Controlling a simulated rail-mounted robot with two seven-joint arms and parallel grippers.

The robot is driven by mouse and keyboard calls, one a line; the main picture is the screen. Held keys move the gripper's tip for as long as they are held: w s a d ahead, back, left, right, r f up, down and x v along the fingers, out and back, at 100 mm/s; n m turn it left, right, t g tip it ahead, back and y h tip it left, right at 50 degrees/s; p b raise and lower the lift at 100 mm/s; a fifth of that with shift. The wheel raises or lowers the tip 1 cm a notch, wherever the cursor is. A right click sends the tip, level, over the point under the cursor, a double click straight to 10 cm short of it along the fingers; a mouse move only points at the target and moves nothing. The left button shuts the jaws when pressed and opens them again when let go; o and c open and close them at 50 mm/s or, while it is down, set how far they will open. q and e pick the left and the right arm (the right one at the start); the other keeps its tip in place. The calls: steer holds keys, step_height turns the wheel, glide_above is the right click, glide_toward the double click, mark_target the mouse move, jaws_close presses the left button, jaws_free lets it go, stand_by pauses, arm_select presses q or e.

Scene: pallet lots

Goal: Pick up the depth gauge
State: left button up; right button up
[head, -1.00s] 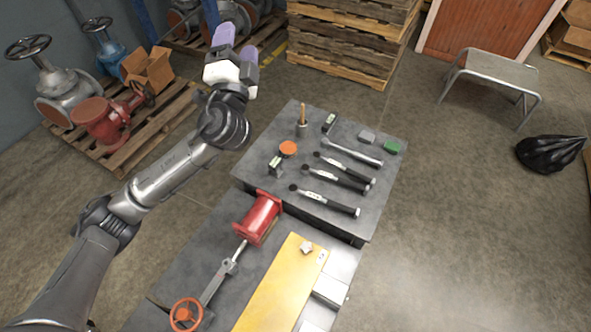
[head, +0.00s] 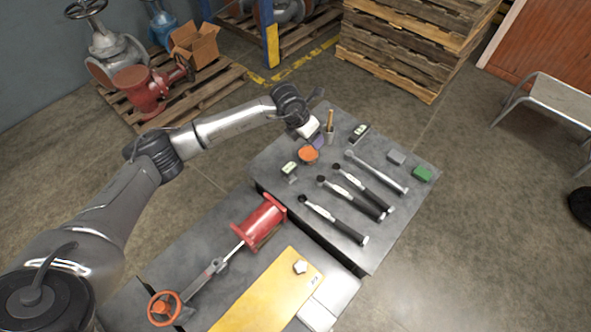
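I cannot tell for certain which tool is the depth gauge. Two small dark instruments with pale display faces lie on the dark grey table (head: 283,215). One instrument (head: 289,169) is at the table's left side, beside an orange round piece (head: 308,155). The other instrument (head: 359,131) is at the far edge, right of a cup (head: 329,136) holding a wooden-handled item. My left gripper (head: 317,143) is above the table's far left part, between the orange piece and the cup. Its purple fingertip shows, but the finger gap is hidden. My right gripper is out of view.
Several torque wrenches (head: 333,220) lie across the table's middle and right. A grey block (head: 396,157) and a green block (head: 422,174) are at the right edge. A red cylinder with a valve (head: 260,222) and a yellow board (head: 267,293) are on the nearer bench.

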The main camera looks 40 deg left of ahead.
mark_target(289, 167)
arm_select(q)
steer(key=s+a+f+n+g+y, duration=0.1)
steer(key=s+a+f+g+y, duration=0.15)
steer(key=s+g, duration=0.2)
steer(key=shift+t, duration=0.45)
steer(key=f, duration=0.2)
steer(key=f+b, duration=0.1)
steer(key=f, duration=0.4)
steer(key=shift+s+a+f+b, duration=0.15)
steer(key=shift+s+a+b, duration=0.15)
steer(key=shift+s+a, duration=0.1)
steer(key=shift+s+d+f+b, duration=0.1)
steer(key=shift+f+b, duration=0.65)
steer(key=shift+f, duration=1.9)
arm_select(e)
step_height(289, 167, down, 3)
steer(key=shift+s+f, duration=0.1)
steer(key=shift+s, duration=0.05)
arm_select(q)
steer(key=shift+c, duration=0.3)
steer(key=c, duration=0.7)
steer(key=shift+r, duration=0.1)
jaws_close()
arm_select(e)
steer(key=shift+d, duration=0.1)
